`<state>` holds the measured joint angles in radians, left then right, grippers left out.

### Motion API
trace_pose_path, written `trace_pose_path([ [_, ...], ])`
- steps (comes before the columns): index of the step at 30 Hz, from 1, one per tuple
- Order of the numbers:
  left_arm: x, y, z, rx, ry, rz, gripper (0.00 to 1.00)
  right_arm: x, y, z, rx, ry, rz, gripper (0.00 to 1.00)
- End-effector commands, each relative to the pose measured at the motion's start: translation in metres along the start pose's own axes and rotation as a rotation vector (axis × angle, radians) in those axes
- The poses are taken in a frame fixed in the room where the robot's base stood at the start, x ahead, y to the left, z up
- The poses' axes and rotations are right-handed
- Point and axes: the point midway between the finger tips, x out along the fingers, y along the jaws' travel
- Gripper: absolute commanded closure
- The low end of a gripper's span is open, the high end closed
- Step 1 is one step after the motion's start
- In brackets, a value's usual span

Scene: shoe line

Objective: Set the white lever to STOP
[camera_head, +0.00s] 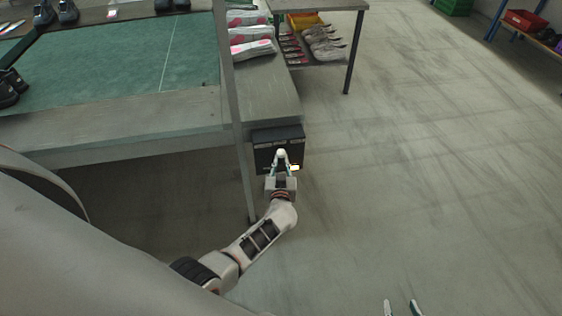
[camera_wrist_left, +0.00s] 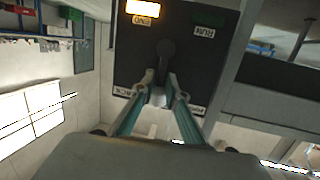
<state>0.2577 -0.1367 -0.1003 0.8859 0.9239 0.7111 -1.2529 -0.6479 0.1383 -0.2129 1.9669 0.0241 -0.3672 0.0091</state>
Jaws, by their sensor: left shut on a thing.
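The white lever (camera_head: 281,154) is on a black control box (camera_head: 265,137) at the end of the bench. My left gripper (camera_head: 281,164) is at the box front, its fingers closed around the lever's knob. In the left wrist view the pale knob (camera_wrist_left: 158,98) sits between the two fingers, in front of the black panel (camera_wrist_left: 130,65). My right gripper (camera_head: 402,308) is at the bottom edge, fingers apart and empty.
A grey post (camera_head: 236,120) stands just left of my left gripper. The green conveyor belt (camera_head: 130,70) is at the upper left. A side table (camera_head: 316,4) has shoes beneath it. The floor to the right is clear. An orange lamp (camera_wrist_left: 142,8) glows on the panel.

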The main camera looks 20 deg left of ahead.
Motion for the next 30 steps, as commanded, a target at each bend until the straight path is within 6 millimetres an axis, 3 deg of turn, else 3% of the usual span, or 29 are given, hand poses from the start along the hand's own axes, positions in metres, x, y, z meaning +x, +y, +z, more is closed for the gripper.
trace_pose_path([
  [1,0.006,0.0,-0.016,-0.006,0.025,-0.004,1.0,-0.001,0.001,-0.001,-0.001,0.001,0.001,0.62],
  [2,0.006,0.0,-0.016,-0.006,0.025,-0.004,0.81,-0.001,0.001,-0.001,-0.001,0.001,0.001,0.62],
  [4,0.006,0.0,-0.016,-0.005,0.025,-0.003,0.63,0.0,0.001,-0.001,-0.001,0.0,0.001,0.62],
  [17,-0.002,0.001,-0.007,-0.005,0.011,-0.001,0.63,0.0,0.002,0.006,-0.006,-0.011,0.0,0.62],
  [30,-0.058,0.0,-0.007,-0.005,0.013,-0.001,0.63,0.0,0.0,0.004,-0.002,-0.007,0.0,0.62],
])
